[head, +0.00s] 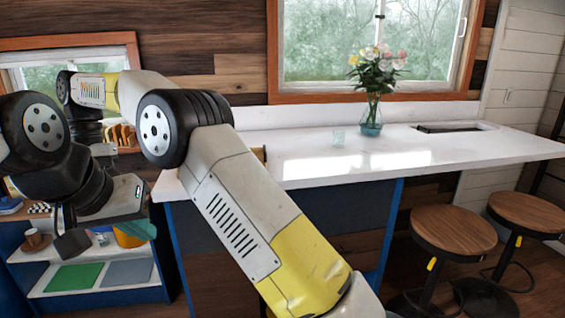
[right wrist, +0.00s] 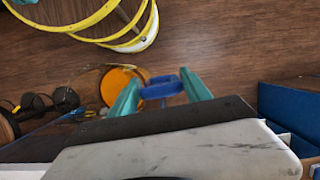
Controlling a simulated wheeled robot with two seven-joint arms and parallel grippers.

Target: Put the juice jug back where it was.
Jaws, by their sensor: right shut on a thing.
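The juice jug (right wrist: 121,86) shows orange through clear walls in the right wrist view. A blue part (right wrist: 160,88), seemingly its handle, sits between the teal fingers of my right gripper (right wrist: 156,96), which is shut on it. In the head view an orange part of the jug (head: 128,239) shows low at the left, in front of the shelf unit and mostly covered by a gripper.
A blue-edged shelf unit (head: 92,293) at the left holds a green mat (head: 75,277), a grey mat (head: 130,272) and a brown mug (head: 34,239). Stools (head: 455,229) stand at right.

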